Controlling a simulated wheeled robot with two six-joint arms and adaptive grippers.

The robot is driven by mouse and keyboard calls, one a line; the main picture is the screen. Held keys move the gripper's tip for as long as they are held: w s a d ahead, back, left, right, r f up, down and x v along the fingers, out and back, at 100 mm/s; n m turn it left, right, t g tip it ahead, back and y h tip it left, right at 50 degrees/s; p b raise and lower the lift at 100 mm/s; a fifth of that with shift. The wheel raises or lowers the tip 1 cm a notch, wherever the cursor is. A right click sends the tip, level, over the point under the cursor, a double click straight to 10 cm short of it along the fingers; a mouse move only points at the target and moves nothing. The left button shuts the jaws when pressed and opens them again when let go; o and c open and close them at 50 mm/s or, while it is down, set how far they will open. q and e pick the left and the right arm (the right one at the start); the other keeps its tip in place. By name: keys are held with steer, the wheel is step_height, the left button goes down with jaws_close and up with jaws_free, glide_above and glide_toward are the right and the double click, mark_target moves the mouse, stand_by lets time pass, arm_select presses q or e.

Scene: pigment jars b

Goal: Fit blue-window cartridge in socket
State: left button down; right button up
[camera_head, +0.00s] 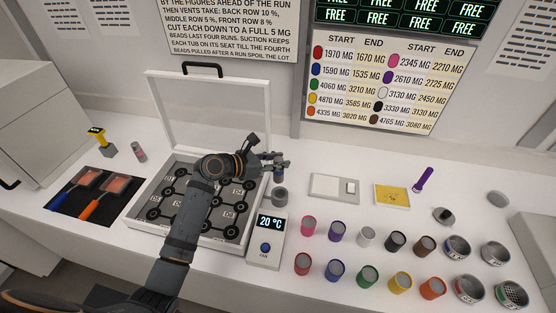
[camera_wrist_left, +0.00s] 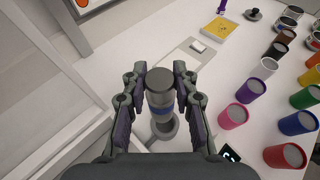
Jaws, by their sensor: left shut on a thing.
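My left gripper (camera_head: 272,160) is shut on the blue-window cartridge (camera_wrist_left: 160,92), a grey cylinder with a dark cap and a blue band low on its side. In the left wrist view the cartridge stands between the two fingers of the gripper (camera_wrist_left: 161,100). The round grey socket (camera_head: 279,197) sits on the counter right of the open box. In the left wrist view the socket (camera_wrist_left: 171,130) shows just beyond and below the cartridge's lower end. The cartridge's bottom is partly hidden, and I cannot tell whether it touches the socket. My right gripper is not in view.
The open box (camera_head: 152,226) with numbered round seats lies under my left arm. A temperature unit (camera_head: 266,241) stands in front of the socket. Several coloured jars (camera_head: 336,231) stand to the right. A scale (camera_head: 334,187) lies behind them. Another small cylinder (camera_head: 139,152) stands at left.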

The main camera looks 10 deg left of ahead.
mark_target(275, 174)
arm_select(q)
steer(key=shift+s+d+r, duration=0.15)
steer(key=shift+s+d, duration=0.05)
steer(key=shift+d, duration=0.35)
steer(key=shift+w+a+p, duration=0.1)
steer(key=shift+a+p, duration=0.05)
steer(key=shift+p, duration=0.15)
steer(key=shift+a+f, duration=0.25)
steer(key=shift+f, duration=0.35)
step_height(275, 174, down, 3)
steer(key=shift+d+r+b, duration=0.1)
steer(key=shift+d+b, duration=0.05)
steer(key=shift+b, duration=0.35)
steer(key=shift+f+b, duration=0.4)
steer(key=shift+f, duration=0.6)
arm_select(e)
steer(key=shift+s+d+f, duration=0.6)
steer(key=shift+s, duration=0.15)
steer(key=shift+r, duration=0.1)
arm_select(q)
steer(key=shift+r+p, duration=0.1)
steer(key=shift+p, duration=0.3)
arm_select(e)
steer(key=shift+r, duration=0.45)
